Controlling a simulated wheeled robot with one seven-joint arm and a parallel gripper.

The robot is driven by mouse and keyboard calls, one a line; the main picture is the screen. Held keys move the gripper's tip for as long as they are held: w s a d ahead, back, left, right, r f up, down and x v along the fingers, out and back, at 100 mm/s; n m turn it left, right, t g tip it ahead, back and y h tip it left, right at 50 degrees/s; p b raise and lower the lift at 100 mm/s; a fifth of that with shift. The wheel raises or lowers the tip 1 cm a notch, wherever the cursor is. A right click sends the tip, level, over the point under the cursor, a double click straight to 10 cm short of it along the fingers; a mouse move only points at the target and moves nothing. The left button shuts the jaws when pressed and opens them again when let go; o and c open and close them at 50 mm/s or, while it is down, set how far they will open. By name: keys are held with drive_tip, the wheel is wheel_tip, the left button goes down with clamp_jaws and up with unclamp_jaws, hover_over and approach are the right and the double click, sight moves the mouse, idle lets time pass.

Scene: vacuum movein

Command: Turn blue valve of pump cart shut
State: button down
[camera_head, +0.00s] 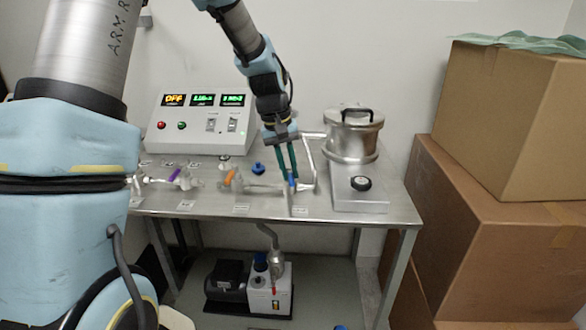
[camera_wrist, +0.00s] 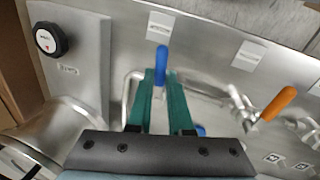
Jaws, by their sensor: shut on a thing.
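The pump cart is a steel bench (camera_head: 350,203) with a vacuum pump (camera_head: 268,300) on its lower shelf. A blue valve handle (camera_head: 292,183) stands on the pipework near the front edge. My gripper (camera_head: 293,181) reaches down from above, its green fingers on either side of that handle. In the wrist view the blue handle (camera_wrist: 162,58) sits between the fingertips (camera_wrist: 160,78), which are shut on it. Its long side points toward the label at the bench's front edge. The valve body below is mostly hidden by the fingers.
An orange handle (camera_head: 230,177) and a purple handle (camera_head: 175,174) lie left along the pipe. A blue knob (camera_head: 257,168) is behind. A metal chamber (camera_head: 353,135) stands right, a control box (camera_head: 200,125) back left. Cardboard boxes (camera_head: 505,120) stack at the right.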

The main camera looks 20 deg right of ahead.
drive_tip(key=shift+w+a+m, duration=0.2)
drive_tip(key=shift+a+m, duration=0.1)
drive_tip(key=shift+m, duration=0.5)
drive_tip(key=c, duration=0.8)
unclamp_jaws()
drive_tip(key=shift+c, duration=0.2)
wheel_tip(320, 180, up, 11)
drive_tip(key=a+b, duration=0.2)
drive_tip(key=shift+w+f, duration=0.2)
drive_tip(key=shift+w, duration=0.25)
drive_tip(key=shift+a, duration=0.1)
drive_tip(key=s+a+f+n, duration=0.1)
drive_tip(key=s+a+f, duration=0.2)
drive_tip(key=a, duration=0.6)
drive_tip(key=s+a+f+n+t+y, duration=0.1)
drive_tip(key=s+a+f, duration=0.2)
drive_tip(key=a, duration=0.6)
drive_tip(key=s+a+f+n+t+y, duration=0.1)
drive_tip(key=s+a+f, duration=0.3)
drive_tip(key=a, duration=0.5)
drive_tip(key=shift+f+n, duration=0.15)
drive_tip(key=shift+n, duration=0.25)
